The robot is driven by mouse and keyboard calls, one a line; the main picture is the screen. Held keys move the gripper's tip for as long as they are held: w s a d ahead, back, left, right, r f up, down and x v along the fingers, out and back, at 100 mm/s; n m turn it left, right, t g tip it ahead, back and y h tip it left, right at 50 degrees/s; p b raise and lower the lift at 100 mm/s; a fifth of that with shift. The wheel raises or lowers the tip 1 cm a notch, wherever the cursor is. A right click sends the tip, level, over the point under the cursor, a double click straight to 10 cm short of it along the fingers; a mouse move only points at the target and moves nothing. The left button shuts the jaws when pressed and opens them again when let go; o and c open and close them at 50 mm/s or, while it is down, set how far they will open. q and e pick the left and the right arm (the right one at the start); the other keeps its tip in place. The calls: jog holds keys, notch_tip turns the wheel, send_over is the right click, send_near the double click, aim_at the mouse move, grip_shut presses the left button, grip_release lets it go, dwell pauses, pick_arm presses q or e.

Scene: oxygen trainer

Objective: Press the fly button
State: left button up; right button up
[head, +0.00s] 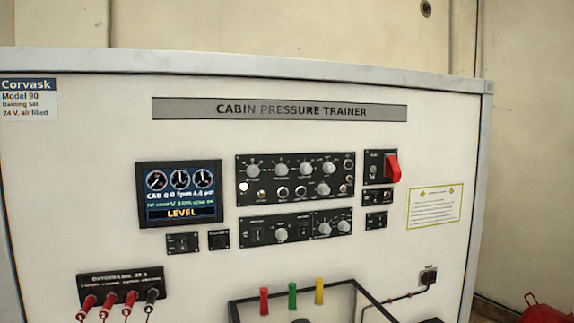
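The cabin pressure trainer panel (90,150) stands upright in front of me in the head view. Its screen (179,193) shows dials and the word LEVEL. Right of the screen are an upper black control module (295,179) with several knobs and a lower one (295,230) with knobs and switches. Small black switch plates (183,243) and (219,239) sit below the screen. The labels are too small to read, so I cannot tell which control is the fly button. Neither of my grippers is in view.
A red guard (392,168) sticks out on the right switch module. Red plugs (87,305) with leads project from a black block at lower left. Red, green and yellow upright handles (292,295) stand by a black-framed tray at the bottom. The panel's middle front is unobstructed.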

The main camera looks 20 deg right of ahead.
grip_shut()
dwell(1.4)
